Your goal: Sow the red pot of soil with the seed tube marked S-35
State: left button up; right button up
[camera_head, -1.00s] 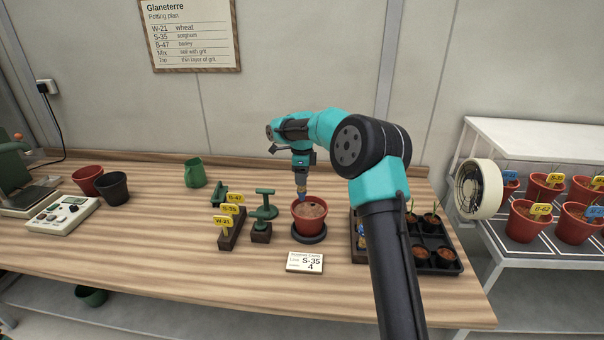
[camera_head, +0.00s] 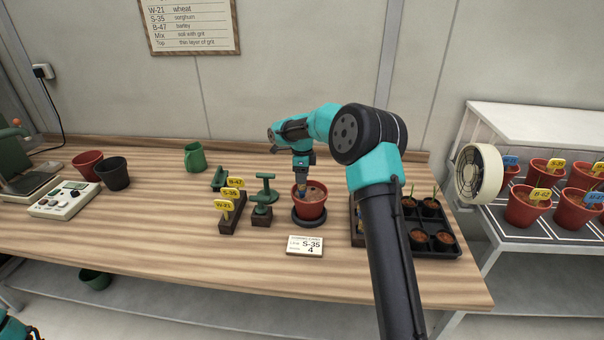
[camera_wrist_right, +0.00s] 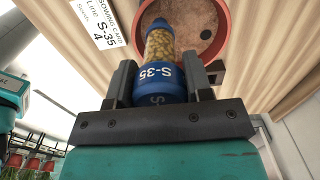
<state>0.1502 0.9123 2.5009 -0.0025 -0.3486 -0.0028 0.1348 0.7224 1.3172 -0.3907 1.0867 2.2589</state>
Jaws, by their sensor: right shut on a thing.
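My right gripper (camera_head: 302,172) is shut on the seed tube (camera_head: 301,183), tip down over the red pot of soil (camera_head: 311,208). In the right wrist view the tube (camera_wrist_right: 167,50) is clear with pale yellow seeds, blue ends and the mark S-35. Its narrow blue tip overlaps the soil in the pot (camera_wrist_right: 226,40); I cannot tell whether it touches. A small dark spot shows on the soil. The pot stands on a dark saucer (camera_head: 309,222). The sowing card (camera_head: 305,246) in front reads S-35 and 4. My left gripper is not in view.
Left of the pot stand a green tamper (camera_head: 263,195) and a rack (camera_head: 231,221) with yellow labels. A seedling tray (camera_head: 440,246) is to the right, partly behind my arm. The front middle bench is clear.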

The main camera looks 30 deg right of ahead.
jog(key=shift+f, duration=0.65)
dwell(1.4)
jog(key=shift+r, duration=0.1)
jog(key=shift+r, duration=1.75)
jog(key=shift+r, duration=2)
